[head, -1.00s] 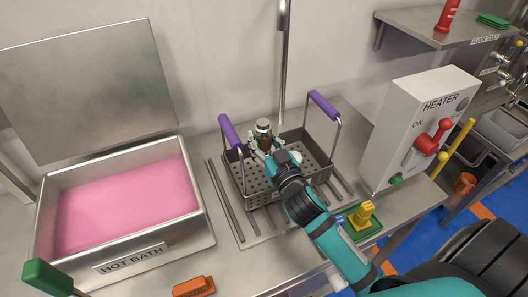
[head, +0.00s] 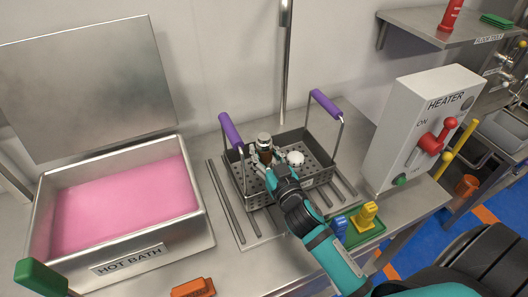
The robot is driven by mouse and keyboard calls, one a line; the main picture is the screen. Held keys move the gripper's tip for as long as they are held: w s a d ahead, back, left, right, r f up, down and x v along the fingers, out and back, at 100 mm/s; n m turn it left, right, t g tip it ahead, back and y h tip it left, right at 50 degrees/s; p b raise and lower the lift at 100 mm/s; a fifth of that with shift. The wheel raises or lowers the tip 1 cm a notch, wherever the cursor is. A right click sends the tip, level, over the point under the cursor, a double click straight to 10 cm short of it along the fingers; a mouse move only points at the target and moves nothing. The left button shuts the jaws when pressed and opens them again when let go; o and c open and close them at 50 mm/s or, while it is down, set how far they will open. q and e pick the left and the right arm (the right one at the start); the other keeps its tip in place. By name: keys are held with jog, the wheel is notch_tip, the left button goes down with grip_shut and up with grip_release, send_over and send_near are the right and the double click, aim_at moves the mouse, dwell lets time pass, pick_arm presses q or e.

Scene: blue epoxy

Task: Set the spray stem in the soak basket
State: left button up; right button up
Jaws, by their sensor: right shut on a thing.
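The soak basket (head: 252,196) is a perforated grey metal basket with two purple-gripped upright handles. It stands on the counter rails. My right gripper (head: 263,160) reaches into its left half and is shut on the spray stem (head: 264,143), a small upright piece with a metal top and a dark brown body. The stem's lower end is hidden by the gripper, so I cannot tell if it touches the basket floor. A white round knobbed piece (head: 295,158) sits in the basket to the right of the gripper. My left gripper is out of view.
The hot bath (head: 205,233) of pink liquid stands left of the basket. A heater box (head: 413,130) with a red lever is at the right. A green tray (head: 372,235) holds a blue and a yellow piece. An orange block (head: 193,287) lies at the front edge.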

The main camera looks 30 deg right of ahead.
jog(key=o, duration=1.2)
jog(key=shift+r, duration=0.3)
jog(key=shift+r+p, duration=0.55)
jog(key=shift+p, duration=0.1)
jog(key=shift+s+a+f+b, duration=0.15)
jog(key=shift+s+b, duration=0.55)
jog(key=shift+s, duration=2.3)
jog(key=shift+s+a+b, duration=0.2)
jog(key=shift+s+b, duration=0.45)
jog(key=shift+s, duration=2.35)
